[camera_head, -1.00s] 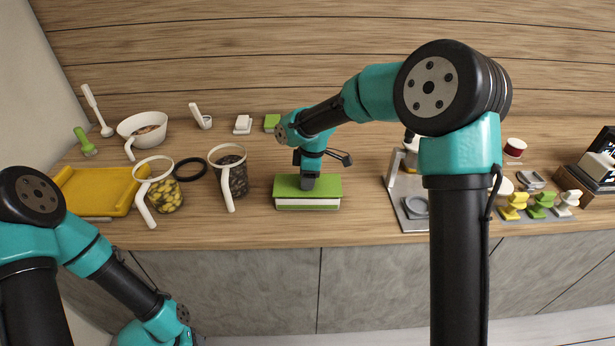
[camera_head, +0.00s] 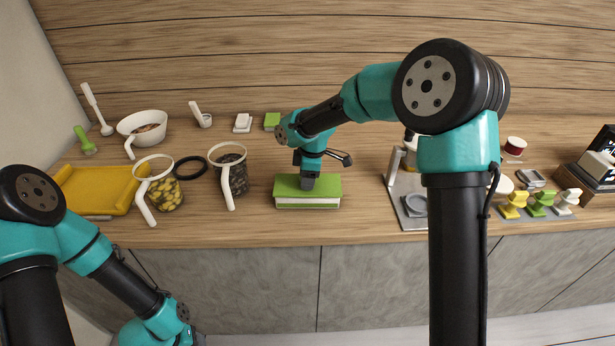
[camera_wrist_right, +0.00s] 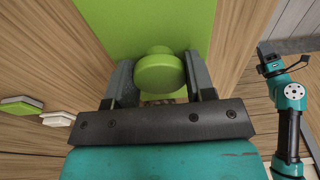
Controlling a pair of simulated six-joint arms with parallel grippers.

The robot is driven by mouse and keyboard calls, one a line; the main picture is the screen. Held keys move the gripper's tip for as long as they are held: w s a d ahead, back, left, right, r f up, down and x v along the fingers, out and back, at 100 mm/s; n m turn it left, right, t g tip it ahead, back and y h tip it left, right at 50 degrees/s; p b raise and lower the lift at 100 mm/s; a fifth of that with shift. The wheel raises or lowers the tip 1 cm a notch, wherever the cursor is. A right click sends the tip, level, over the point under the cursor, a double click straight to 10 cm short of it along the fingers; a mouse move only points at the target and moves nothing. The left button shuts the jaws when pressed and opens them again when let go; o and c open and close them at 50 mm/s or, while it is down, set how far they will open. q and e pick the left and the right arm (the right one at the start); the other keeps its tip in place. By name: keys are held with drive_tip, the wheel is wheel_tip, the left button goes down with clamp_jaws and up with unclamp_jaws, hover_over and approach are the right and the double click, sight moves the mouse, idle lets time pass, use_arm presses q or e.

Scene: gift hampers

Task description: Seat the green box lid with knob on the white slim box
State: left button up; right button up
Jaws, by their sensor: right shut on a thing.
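The green box lid (camera_head: 327,187) lies over the white slim box (camera_head: 300,204) at the middle of the counter's front. A white band of the box shows below the lid's front, with a green strip under it. My right gripper (camera_head: 308,181) points down onto the lid. In the right wrist view, the jaws (camera_wrist_right: 160,78) are shut on the lid's round green knob (camera_wrist_right: 159,70). The jaws hide part of the knob, and whether the lid is fully down all round cannot be told. My left arm is at the lower left; its gripper is out of view.
Right is a grey metal stand (camera_head: 405,210). Small green and white blocks (camera_head: 271,121) (camera_head: 242,123) lie behind.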

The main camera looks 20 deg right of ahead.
drive_tip(key=shift+f, duration=0.15)
idle(0.5)
drive_tip(key=o, duration=1)
wheel_tip(320, 180, up, 17)
drive_tip(key=d, duration=0.2)
drive_tip(key=shift+s+r, duration=0.2)
drive_tip(key=shift+s, duration=0.1)
